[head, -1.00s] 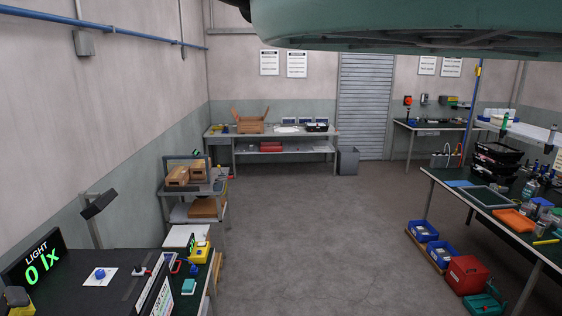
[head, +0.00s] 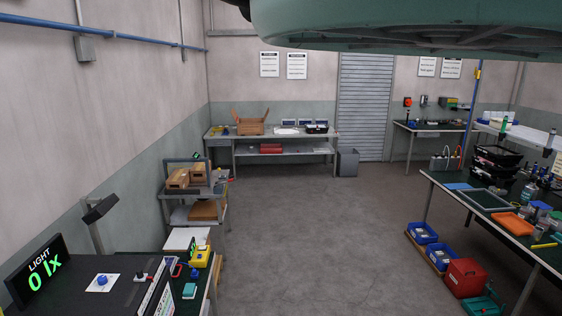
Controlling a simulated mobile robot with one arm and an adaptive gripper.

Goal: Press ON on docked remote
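My gripper is not in view. I cannot make out a remote in a dock with certainty. A blue knob-like piece (head: 102,280) sits on a white card. A small dark and white piece (head: 139,275) is to its right. A yellow box (head: 200,257) and a teal block (head: 190,290) sit further right. Any button markings are too small to read.
A cart (head: 203,214) with cardboard boxes stands behind the bench. The middle floor (head: 315,235) is clear.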

